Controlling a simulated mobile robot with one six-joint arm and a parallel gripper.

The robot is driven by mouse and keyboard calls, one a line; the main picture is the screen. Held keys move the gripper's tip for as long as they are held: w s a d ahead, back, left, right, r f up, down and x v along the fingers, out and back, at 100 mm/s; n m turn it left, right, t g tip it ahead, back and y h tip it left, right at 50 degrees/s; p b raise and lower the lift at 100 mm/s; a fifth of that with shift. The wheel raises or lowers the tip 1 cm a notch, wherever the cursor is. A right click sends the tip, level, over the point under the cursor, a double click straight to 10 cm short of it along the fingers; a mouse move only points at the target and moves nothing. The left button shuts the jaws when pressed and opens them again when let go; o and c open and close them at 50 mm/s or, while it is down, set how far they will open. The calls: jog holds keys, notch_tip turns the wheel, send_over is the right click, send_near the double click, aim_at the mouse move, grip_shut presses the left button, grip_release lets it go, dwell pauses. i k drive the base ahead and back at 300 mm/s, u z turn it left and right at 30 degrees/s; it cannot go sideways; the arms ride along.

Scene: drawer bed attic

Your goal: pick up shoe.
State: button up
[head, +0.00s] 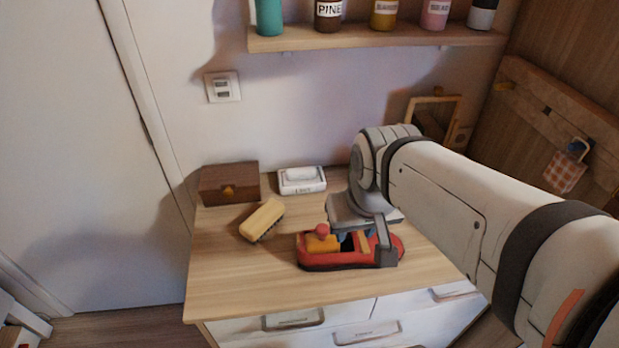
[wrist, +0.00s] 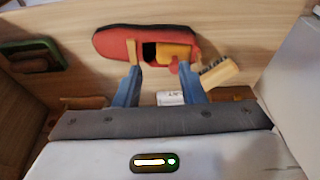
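A red shoe-like item (head: 318,259) with a dark sole, a yellow strap and an orange part lies on the wooden dresser top. It also shows in the wrist view (wrist: 112,42), with a dark opening in its upper side. My gripper (head: 368,246) is right at the item in the head view and hides part of it. In the wrist view my gripper (wrist: 157,68) has its two bluish fingers apart, their tips at the item's near edge. I cannot tell whether they touch it.
A shelf (head: 370,38) with several jars hangs above. The front left of the top is clear.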

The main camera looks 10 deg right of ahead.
aim_at(357, 250)
jog(key=u, duration=0.05)
jog(key=k, duration=0.5)
jog(key=z, duration=1.35)
jog(key=k, duration=0.95)
jog(key=u, duration=1.1)
jog(key=i, duration=1)
jog(key=u, duration=0.05)
